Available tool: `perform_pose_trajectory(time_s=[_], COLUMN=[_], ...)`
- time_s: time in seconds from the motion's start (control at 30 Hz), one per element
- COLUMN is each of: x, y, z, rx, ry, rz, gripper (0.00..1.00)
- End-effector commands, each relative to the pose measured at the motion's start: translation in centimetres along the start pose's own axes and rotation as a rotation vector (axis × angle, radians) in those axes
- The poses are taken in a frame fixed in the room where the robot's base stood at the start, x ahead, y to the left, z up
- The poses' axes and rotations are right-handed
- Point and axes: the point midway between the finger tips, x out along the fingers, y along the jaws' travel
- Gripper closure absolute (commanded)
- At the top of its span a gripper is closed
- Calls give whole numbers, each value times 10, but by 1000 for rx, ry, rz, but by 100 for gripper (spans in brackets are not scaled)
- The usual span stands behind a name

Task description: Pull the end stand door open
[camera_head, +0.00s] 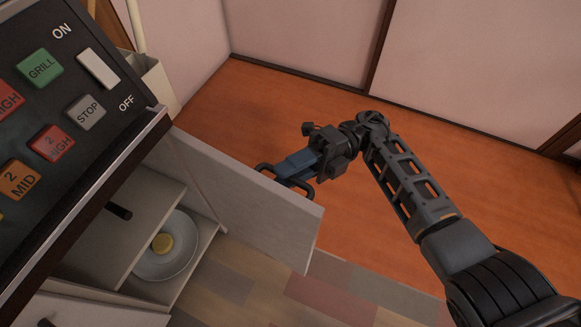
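The end stand door (235,193) is a pale panel below the control panel. It stands well open, with the inside of the stand showing. A dark handle (265,168) shows above the door's top edge, on its outer face. My gripper (284,174), with a blue part, is at this handle on the outer side of the door. The fingertips are small and dark against the handle, so I cannot tell whether they are closed around it.
A white plate (181,258) with a yellow item (162,243) lies inside the stand. A dark control panel (75,85) with coloured buttons is at upper left. A white bin (152,82) stands behind it. The orange floor (250,110) beyond the door is clear.

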Motion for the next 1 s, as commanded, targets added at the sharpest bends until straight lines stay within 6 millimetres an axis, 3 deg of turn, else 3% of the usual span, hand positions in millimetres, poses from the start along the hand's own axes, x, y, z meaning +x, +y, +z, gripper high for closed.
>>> perform_pose_trajectory(time_s=[0.1, 0.43, 0.77, 1.0], x=[-1, -6, -58, -75], y=[1, 1, -1, 0], z=[0, 0, 1, 0], rx=[-1, -2, 1, -1], ry=[-1, -2, -4, -1], rz=[0, 0, -2, 0], gripper=[62, 61, 61, 61])
